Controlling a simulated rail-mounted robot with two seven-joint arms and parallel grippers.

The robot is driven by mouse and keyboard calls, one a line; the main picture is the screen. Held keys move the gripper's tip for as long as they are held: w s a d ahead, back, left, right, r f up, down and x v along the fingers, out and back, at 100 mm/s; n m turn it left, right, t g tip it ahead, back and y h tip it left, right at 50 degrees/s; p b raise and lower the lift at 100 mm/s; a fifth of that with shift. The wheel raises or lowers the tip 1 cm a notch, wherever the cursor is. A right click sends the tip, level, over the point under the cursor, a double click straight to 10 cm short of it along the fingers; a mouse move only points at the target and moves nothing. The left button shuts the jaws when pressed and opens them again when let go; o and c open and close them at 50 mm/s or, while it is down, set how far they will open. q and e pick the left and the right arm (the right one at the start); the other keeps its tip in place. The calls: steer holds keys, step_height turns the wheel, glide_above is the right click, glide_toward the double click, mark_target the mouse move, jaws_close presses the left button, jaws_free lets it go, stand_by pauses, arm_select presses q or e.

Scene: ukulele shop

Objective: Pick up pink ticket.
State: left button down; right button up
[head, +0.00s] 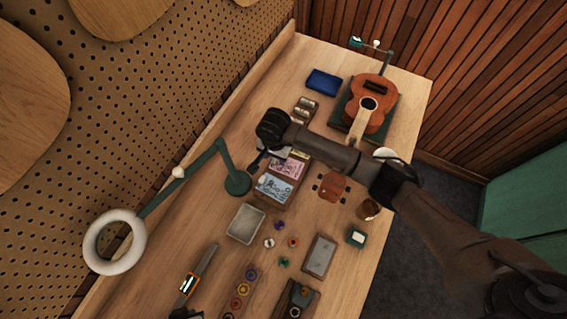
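The pink ticket (287,169) lies in a wooden ticket tray (293,201) near the middle of the table in the head view. A pale blue ticket (274,188) lies in front of it, and a bit of a yellow ticket (300,155) shows behind it. My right arm reaches in from the right, over the back of the tray. My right gripper (260,159) hangs just left of the pink ticket, mostly hidden under its own wrist. I cannot tell how far its fingers are apart or whether they touch anything. My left gripper is not recognisable in view.
A green lamp arm with a white ring (114,241) stands at left, its base (238,183) close to the tray. A ukulele (367,104) and a blue box (324,82) are at the back. A grey dish (246,223) and several small parts lie in front.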

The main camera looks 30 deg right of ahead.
jaws_close()
steer(key=shift+r, duration=0.15)
